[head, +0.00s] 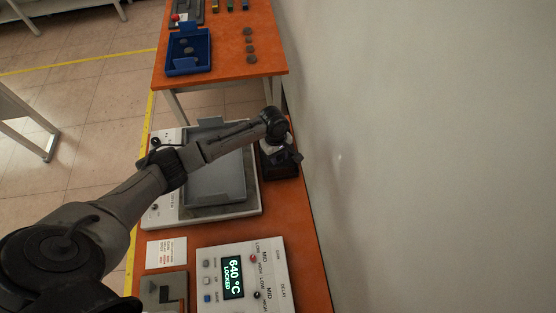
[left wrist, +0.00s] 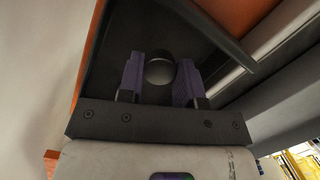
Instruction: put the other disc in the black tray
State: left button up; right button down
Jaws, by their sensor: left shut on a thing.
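My left gripper (head: 284,153) is reached out over the black tray (head: 279,172), beside the wall on the right side of the orange bench. In the left wrist view its purple fingers (left wrist: 160,75) are shut on a dark round disc (left wrist: 160,68). The disc shows between the fingertips, with the dark inside of the black tray (left wrist: 212,35) behind it. I cannot tell whether the disc touches the tray floor. The gripper and wrist hide much of the tray in the head view. My right gripper is not in view.
A heater with a grey tray (head: 215,182) on top stands left of the black tray. A control box (head: 245,278) reading 640 °C LOCKED is nearer. On the far table are a blue bin (head: 205,66) with dark pieces in it and several grey discs (head: 250,48). The wall is close on the right.

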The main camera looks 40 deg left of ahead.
aim_at(278, 160)
pick_arm(q)
notch_tip(278, 160, down, 3)
jog(key=shift+f+b, duration=0.1)
jog(key=shift+b, duration=0.3)
jog(key=o, duration=1)
jog(key=shift+f, duration=0.1)
jog(key=shift+c, duration=0.2)
notch_tip(278, 160, up, 12)
jog(key=a+p, duration=0.1)
jog(key=p, duration=0.2)
jog(key=shift+w+a, duration=0.3)
jog(key=shift+a, duration=0.05)
